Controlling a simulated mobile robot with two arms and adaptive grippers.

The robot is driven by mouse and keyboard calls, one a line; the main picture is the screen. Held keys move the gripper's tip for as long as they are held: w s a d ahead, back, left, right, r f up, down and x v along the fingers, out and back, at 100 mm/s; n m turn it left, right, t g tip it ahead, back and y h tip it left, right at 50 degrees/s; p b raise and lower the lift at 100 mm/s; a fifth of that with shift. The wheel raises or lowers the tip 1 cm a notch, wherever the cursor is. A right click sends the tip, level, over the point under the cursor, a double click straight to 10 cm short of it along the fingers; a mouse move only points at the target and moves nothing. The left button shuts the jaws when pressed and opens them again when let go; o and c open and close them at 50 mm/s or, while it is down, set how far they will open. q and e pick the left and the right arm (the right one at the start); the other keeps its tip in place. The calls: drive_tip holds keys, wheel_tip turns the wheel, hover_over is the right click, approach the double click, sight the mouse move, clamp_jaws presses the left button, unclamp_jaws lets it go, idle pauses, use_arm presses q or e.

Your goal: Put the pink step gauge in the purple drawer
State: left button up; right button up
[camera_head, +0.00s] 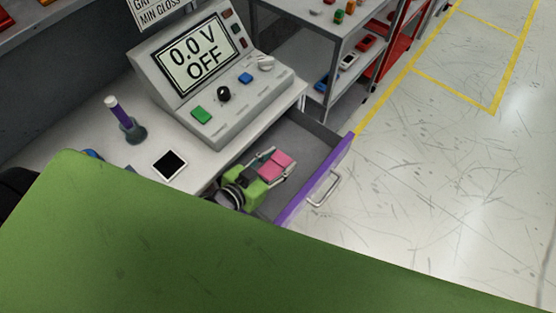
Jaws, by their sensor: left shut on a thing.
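The purple drawer (317,176) is pulled open from the white bench, with a purple front, a metal handle and a grey inside. My left gripper (280,165) is over the open drawer, within its outline, and is shut on the pink step gauge (276,166). I cannot tell whether the gauge touches the drawer floor. Part of the gauge is hidden by the gripper fingers. My right gripper is not in view. A large green part of my arm (200,240) covers the lower picture and hides the near end of the drawer.
A grey test console (213,80) reading "0.0 V OFF" stands on the bench (85,133) behind the drawer. A purple-handled tool (121,115) in a holder and a white-framed dark tablet (169,165) are to the left. A grey shelf (315,55) stands behind. The floor at right is clear.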

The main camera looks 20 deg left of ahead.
use_arm(q)
drive_tip(key=shift+f, duration=0.55)
drive_tip(key=o, duration=1.1)
drive_tip(key=shift+o, duration=0.2)
drive_tip(key=shift+r, duration=0.45)
drive_tip(key=v, duration=1.2)
drive_tip(key=shift+r+b, duration=0.15)
drive_tip(key=shift+b, duration=0.3)
